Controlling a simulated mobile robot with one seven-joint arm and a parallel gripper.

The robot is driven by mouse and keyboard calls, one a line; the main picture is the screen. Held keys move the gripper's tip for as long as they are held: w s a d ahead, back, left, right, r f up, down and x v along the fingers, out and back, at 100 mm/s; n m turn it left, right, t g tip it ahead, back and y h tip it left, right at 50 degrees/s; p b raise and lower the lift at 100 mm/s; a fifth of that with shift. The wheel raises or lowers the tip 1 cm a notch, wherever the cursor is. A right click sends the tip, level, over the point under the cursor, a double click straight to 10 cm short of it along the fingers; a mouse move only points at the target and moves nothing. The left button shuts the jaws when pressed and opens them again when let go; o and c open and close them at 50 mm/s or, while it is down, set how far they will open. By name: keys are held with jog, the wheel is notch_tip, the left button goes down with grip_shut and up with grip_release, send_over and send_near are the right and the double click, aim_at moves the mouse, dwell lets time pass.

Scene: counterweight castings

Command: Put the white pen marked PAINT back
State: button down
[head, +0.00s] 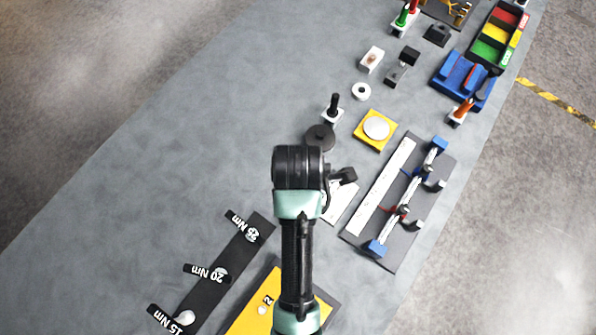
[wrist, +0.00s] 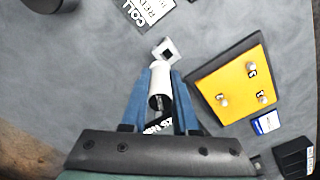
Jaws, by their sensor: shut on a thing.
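My gripper (wrist: 160,76) has its blue fingers shut on a white cylindrical piece (wrist: 159,86), which looks like the white pen. Its near end looks dark, and no PAINT marking can be read. Just beyond the fingertips in the wrist view is a small white square block (wrist: 168,50) with a dark square in its top. It looks like a holder and seems empty. The far end of the held piece appears close to this block; I cannot tell whether they touch. In the head view my arm hides the fingers, the held piece and the block.
A yellow board with pegs (wrist: 236,82) lies right of my gripper. The black strip with torque labels (head: 225,274) lies at lower left. A dark rack (head: 399,241) and a yellow block with a white disc (head: 363,140) stand to the right. The mat at upper left is clear.

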jog(key=n, duration=0.1)
jog(key=r+n, duration=0.1)
jog(key=n, duration=0.1)
jog(key=s+n+p, duration=0.1)
jog(key=shift+s+a+r+n, duration=0.1)
jog(key=shift+r+n, duration=0.2)
jog(key=shift+r, duration=0.05)
jog(key=shift+n, duration=0.3)
notch_tip(320, 180, down, 10)
jog(key=shift+s+r+p, duration=0.1)
jog(key=shift+p, duration=0.8)
jog(key=shift+f, duration=0.3)
jog(key=c, duration=0.7)
grip_release()
jog(key=shift+r, duration=0.15)
